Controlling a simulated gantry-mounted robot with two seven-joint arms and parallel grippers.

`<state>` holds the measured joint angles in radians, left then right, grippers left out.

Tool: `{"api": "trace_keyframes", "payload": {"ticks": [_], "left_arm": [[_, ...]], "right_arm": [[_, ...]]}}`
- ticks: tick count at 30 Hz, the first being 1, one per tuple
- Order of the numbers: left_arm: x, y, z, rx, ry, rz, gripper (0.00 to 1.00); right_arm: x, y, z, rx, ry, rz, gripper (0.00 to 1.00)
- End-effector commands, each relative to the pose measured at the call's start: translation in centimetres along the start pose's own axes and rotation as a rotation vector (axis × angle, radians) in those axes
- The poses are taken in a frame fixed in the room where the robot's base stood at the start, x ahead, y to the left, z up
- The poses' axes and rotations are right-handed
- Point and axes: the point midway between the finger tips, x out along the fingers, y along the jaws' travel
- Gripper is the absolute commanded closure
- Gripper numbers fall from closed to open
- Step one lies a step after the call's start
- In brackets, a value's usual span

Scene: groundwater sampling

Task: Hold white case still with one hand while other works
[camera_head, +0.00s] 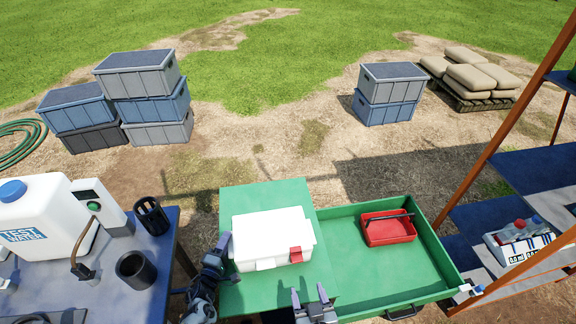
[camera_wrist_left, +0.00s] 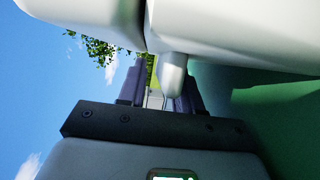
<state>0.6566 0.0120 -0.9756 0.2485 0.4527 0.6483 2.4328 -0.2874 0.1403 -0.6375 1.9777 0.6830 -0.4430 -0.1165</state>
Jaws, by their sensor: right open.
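The white case (camera_head: 270,237) lies closed on the green table (camera_head: 250,197), with a red latch (camera_head: 296,254) at its front right. My left gripper (camera_head: 222,252) is at the case's left edge. In the left wrist view, the left gripper's fingers (camera_wrist_left: 158,92) stand close under the white case (camera_wrist_left: 240,35), with a white rounded stub (camera_wrist_left: 173,75) at them. Whether they clamp it is unclear. My right gripper (camera_head: 311,298) is open and empty, in front of the case and apart from it.
A green tray (camera_head: 427,249) to the right holds a red tool box (camera_head: 389,229). At left, a blue-grey table (camera_head: 115,255) carries a white water container (camera_head: 45,220) and dark cylindrical holders (camera_head: 136,268). A shelf rack (camera_head: 510,167) stands at far right.

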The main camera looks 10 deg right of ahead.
Motion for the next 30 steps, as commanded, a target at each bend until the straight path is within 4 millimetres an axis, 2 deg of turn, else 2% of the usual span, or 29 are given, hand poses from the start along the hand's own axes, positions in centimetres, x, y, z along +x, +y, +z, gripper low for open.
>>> {"api": "trace_keyframes", "payload": {"ticks": [20,30], "left_arm": [[-0.3,0.2,-0.5,0.015,0.001,-0.004,0.55],[-2.3,0.0,-0.2,0.011,-0.001,-0.003,0.55]], "right_arm": [[0.0,0.0,0.0,0.000,0.000,0.000,0.36],[0.0,0.0,0.0,0.000,0.000,0.000,0.36]]}}
